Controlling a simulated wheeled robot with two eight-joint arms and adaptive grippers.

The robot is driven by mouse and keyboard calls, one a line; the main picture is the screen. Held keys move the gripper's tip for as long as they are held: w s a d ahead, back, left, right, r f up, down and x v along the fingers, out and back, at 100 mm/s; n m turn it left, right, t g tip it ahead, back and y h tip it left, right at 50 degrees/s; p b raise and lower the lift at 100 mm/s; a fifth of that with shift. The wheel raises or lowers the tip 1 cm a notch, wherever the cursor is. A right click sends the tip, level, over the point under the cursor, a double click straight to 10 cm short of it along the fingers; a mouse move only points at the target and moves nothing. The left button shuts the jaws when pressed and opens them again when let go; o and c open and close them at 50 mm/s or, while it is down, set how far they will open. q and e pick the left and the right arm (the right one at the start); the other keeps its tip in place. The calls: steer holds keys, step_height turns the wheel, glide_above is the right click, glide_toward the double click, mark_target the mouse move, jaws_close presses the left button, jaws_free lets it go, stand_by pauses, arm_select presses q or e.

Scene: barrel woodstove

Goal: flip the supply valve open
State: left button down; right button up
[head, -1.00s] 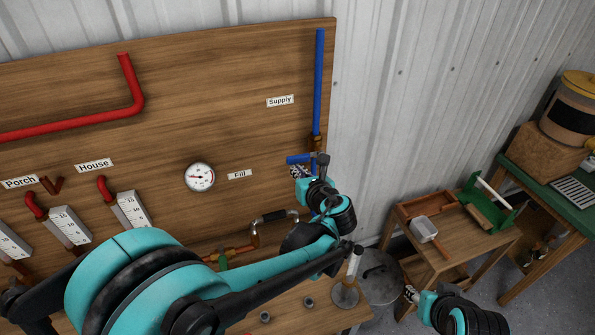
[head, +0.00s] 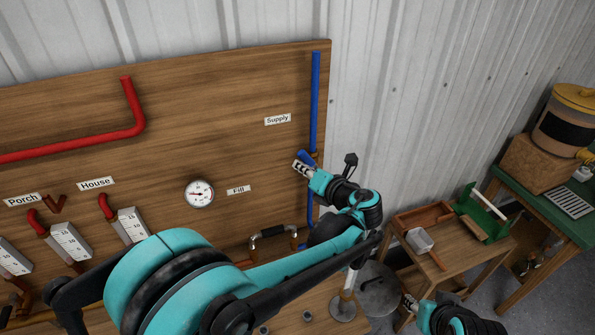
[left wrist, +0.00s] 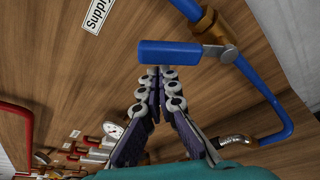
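The supply valve's blue lever (left wrist: 185,52) sticks out left from its brass body (left wrist: 215,25) on the blue pipe (head: 315,100). It lies at a slant to the pipe, neither in line nor clearly square to it. In the head view the lever (head: 306,155) is partly hidden by my left gripper (head: 300,166). In the left wrist view the left gripper's (left wrist: 161,73) fingertips are together, with nothing seen between them, just below the lever's free end. I cannot tell whether they touch it. My right gripper (head: 410,304) is low at the right, its fingers too small to read.
The wooden board carries a Supply label (head: 278,120), a round gauge (head: 199,193), a Fill label (head: 238,190) and red pipes (head: 132,105). A metal bin (head: 378,290) and a small wooden table (head: 455,255) stand to the right. The corrugated wall is behind.

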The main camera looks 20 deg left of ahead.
arm_select(q)
steer(key=shift+w+d+r+p, duration=0.4)
steer(key=shift+w+d+r, duration=0.25)
steer(key=shift+d+r, duration=0.25)
steer(key=shift+w+d+r, duration=0.25)
steer(key=shift+w+d, duration=0.05)
steer(key=shift+d, duration=0.15)
steer(key=shift+w+d+r, duration=0.2)
steer(key=shift+w+d, duration=0.1)
steer(key=shift+d, duration=0.15)
arm_select(e)
steer(key=shift+a+r, duration=0.1)
steer(key=shift+r, duration=0.65)
arm_select(q)
steer(key=shift+w+d, duration=0.1)
steer(key=shift+d, duration=0.05)
arm_select(e)
steer(key=shift+s, duration=0.1)
